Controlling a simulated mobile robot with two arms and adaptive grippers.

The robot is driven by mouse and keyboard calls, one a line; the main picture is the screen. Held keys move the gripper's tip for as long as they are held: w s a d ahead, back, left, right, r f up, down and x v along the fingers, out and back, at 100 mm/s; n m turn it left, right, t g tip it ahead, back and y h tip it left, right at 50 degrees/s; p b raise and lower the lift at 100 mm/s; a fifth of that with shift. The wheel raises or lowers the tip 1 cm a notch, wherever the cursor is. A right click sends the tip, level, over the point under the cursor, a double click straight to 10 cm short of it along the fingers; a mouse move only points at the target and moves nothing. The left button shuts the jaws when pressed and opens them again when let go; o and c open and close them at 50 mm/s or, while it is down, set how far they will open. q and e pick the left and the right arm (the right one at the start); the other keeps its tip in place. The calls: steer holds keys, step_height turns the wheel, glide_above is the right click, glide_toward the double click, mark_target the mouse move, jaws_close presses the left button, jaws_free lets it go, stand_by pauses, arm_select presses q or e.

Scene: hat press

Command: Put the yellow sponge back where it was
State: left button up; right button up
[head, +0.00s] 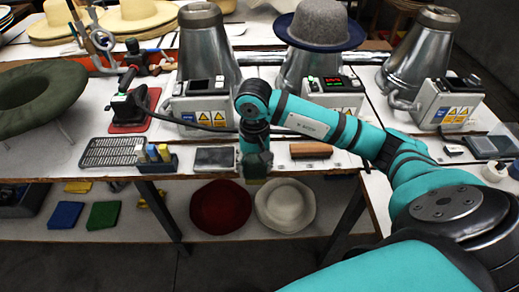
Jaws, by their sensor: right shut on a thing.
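My right gripper (255,163) points down at the front edge of the white worktop (345,161), between a dark square pad and a brown block. It is shut on a small, dark yellowish piece, the yellow sponge (257,181), which shows only in part below the fingers. The sponge appears in front of the table edge, above the red and white hats on the lower shelf. Other yellow pieces lie on the lower shelf at the left (78,186). My left gripper is not in view.
The dark pad (215,158) and brown block (311,150) flank the gripper. A grey perforated tray (112,152) is at left. Metal hat forms (208,45) and control boxes (200,108) stand behind. Blue (65,215) and green (103,215) pads lie below, beside a red hat (220,207) and white hat (285,205).

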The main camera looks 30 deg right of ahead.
steer(key=w+d, duration=0.3)
steer(key=shift+w+d+f+p, duration=0.1)
steer(key=shift+w+f+p, duration=0.1)
steer(key=shift+w+p, duration=0.15)
steer(key=shift+w+d+f, duration=0.15)
steer(key=shift+w+d, duration=0.8)
steer(key=shift+w, duration=0.15)
steer(key=shift+w+d+f+p, duration=0.1)
steer(key=shift+w+d+p, duration=0.25)
steer(key=shift+w+d, duration=0.15)
step_height(320, 180, down, 3)
steer(key=shift+w+f+p, duration=0.1)
steer(key=shift+p, duration=0.5)
steer(key=shift+d+f, duration=0.1)
steer(key=shift+f, duration=0.3)
steer(key=o, duration=1)
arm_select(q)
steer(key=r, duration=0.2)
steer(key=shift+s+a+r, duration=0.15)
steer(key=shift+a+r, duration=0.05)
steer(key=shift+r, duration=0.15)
